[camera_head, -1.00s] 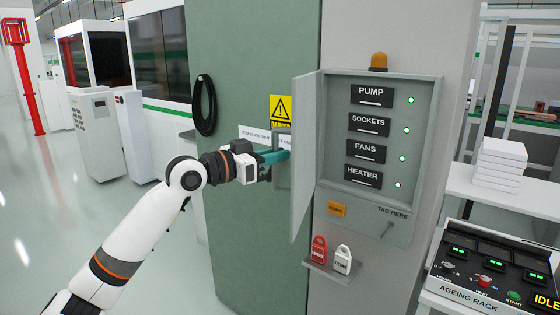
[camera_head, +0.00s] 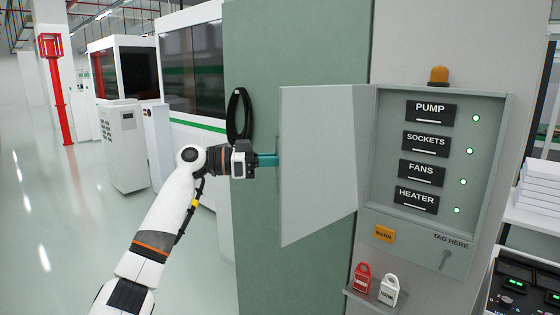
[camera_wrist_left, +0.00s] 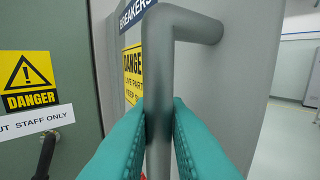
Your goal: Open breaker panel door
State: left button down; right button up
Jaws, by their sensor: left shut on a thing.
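The breaker panel door (camera_head: 318,165) stands swung open to the left of the grey breaker panel (camera_head: 445,150), its inner face toward the head camera. My left gripper (camera_head: 276,160) is at the door's free edge, and its fingertips pass behind the door in the head view. In the left wrist view the teal fingers (camera_wrist_left: 158,125) are shut on the door's grey bar handle (camera_wrist_left: 160,75), one on each side of it. Inside the panel are breakers labelled PUMP (camera_head: 431,110), SOCKETS (camera_head: 427,144), FANS (camera_head: 422,173) and HEATER (camera_head: 416,199), each beside a lit green light. My right gripper is not in view.
A red lock (camera_head: 362,277) and a white lock (camera_head: 389,290) sit on a small shelf below the panel. An orange beacon (camera_head: 439,75) tops it. A black cable loop (camera_head: 238,115) hangs on the green wall behind my gripper. Floor at the left is clear.

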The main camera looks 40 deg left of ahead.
pick_arm(q)
jog(key=shift+a, duration=0.15)
dwell(0.3)
jog(key=c, duration=1.5)
grip_release()
jog(key=shift+w, duration=0.15)
jog(key=b+v, duration=0.4)
jog(key=v, duration=0.8)
jog(key=shift+w+f, duration=0.1)
